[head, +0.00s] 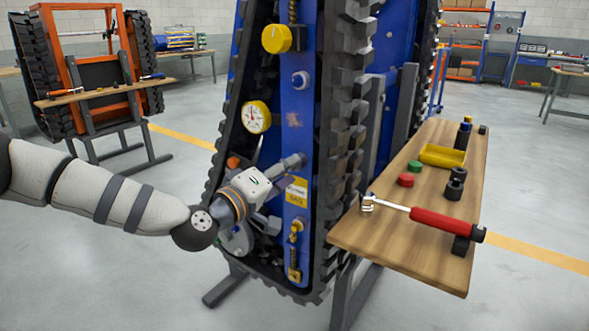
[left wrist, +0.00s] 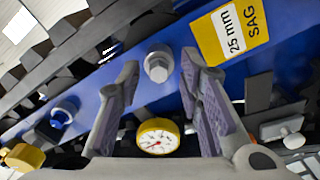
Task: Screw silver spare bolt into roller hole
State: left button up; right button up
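My left gripper (head: 296,173) is open at the blue beam in the head view. In the left wrist view its fingers (left wrist: 160,75) stand on either side of the bolt head with visible gaps. In the head view the fingers hide this bolt. My right gripper is out of view.
Rubber track (head: 347,130) runs along both sides of the beam. A yellow knob (head: 277,38) and gauge (head: 256,117) project nearby. The wooden bench (head: 370,238) at right holds a red-handled ratchet (head: 447,222), a yellow tray (head: 442,156), red and green caps and black sockets.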

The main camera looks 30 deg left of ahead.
pick_arm(q)
grip_shut()
jog(key=m+p, duration=0.6)
jog(key=m, duration=2.3)
jog(key=shift+r, duration=0.2)
jog(key=shift+c, duration=0.6)
grip_release()
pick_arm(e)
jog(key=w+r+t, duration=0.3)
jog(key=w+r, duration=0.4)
